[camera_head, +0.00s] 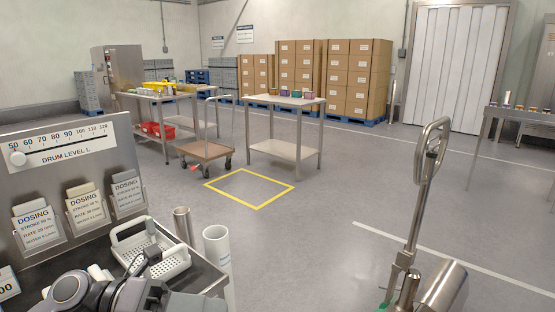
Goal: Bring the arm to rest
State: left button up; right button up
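My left arm comes in at the bottom left, with dark and grey links over the near edge of a metal bench. Its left gripper (140,264) seems to be the small dark part beside a white perforated basket (128,242). Its fingers are too small and covered to tell whether they are open or shut, or whether they touch the basket. My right gripper is not in view.
A panel with a drum level scale (70,150) and dosing tags stands close at left. A steel cylinder (183,226) and white tube (217,247) stand beside the bench. A metal handle (424,190) rises at right. Carts stand beyond the yellow floor square (250,206); middle floor is clear.

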pick_arm(q)
jog(key=w+a+f+n+t+y+p, duration=0.1)
jog(key=w+a+f+n+t+y, duration=0.3)
jog(key=n+t, duration=0.7)
jog(key=a+f+n+t+y, duration=0.1)
jog(key=f+n+t+y, duration=0.4)
jog(key=n, duration=1)
jog(key=s+a+f+n+g+y, duration=0.2)
jog(key=s+f+n, duration=0.4)
jog(key=f, duration=0.4)
jog(key=s+a+f+n+g+y, duration=0.2)
jog(key=s+f+n, duration=0.4)
jog(key=f, duration=0.5)
jog(key=shift+s+a+f+n+g+y+p, duration=0.3)
jog(key=shift+s+a+g+y+p, duration=0.15)
jog(key=shift+s+a+y, duration=0.6)
jog(key=shift+w+d, duration=0.2)
